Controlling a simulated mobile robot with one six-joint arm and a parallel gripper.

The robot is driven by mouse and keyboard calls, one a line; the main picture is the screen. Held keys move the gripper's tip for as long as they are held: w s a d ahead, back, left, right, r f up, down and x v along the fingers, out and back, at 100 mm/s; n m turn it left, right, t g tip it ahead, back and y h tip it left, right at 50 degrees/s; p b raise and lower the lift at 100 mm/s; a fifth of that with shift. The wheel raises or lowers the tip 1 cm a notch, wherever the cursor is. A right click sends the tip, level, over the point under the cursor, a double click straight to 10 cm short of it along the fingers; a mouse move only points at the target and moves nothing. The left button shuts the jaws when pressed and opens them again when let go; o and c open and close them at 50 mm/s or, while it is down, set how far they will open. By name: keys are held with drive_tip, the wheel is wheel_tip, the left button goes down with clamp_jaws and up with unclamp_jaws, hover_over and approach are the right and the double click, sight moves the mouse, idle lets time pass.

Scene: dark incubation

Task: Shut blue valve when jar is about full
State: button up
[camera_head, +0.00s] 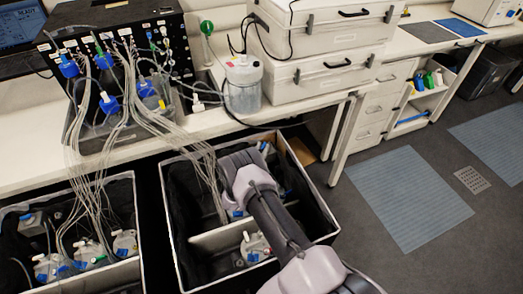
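Several clear jars with blue and white fittings stand in the two dark-lined crates; one jar (256,247) is in the right crate, below my arm. Small blue parts (237,212) show beside my arm in that crate, but I cannot tell which is the blue valve or whether it is open. I cannot read the jar's fill level. A larger translucent jar (243,88) with a white lid stands on the bench. My arm reaches over the right crate, its dark far end, with my gripper (232,165), above the crate. The fingers cannot be made out.
The left crate (137,215) and right crate (172,226) stand before the white bench (35,175). Bundled clear tubes (150,125) hang from blue-capped bottles (108,104) into both crates. Floor at right is open, with a blue-grey mat (410,195).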

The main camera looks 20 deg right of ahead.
clamp_jaws()
drive_tip(key=b, duration=0.2)
drive_tip(key=f+m+g+h+b, duration=0.1)
drive_tip(key=shift+w+a+b, duration=0.2)
drive_tip(key=shift+w+b, duration=0.05)
drive_tip(key=shift+b, duration=0.15)
drive_tip(key=m+g+h+b, duration=0.1)
drive_tip(key=b, duration=0.1)
drive_tip(key=shift+b, duration=0.3)
drive_tip(key=m+g+b, duration=0.1)
drive_tip(key=b, duration=0.1)
drive_tip(key=g+h+b, duration=0.1)
drive_tip(key=b, duration=0.1)
drive_tip(key=shift+w+a+m+g, duration=0.1)
drive_tip(key=shift+w+m+g, duration=0.05)
drive_tip(key=shift+m+g, duration=0.2)
drive_tip(key=shift+r+m+g+h+b, duration=0.45)
drive_tip(key=shift+g+b, duration=0.2)
drive_tip(key=shift+b, duration=0.25)
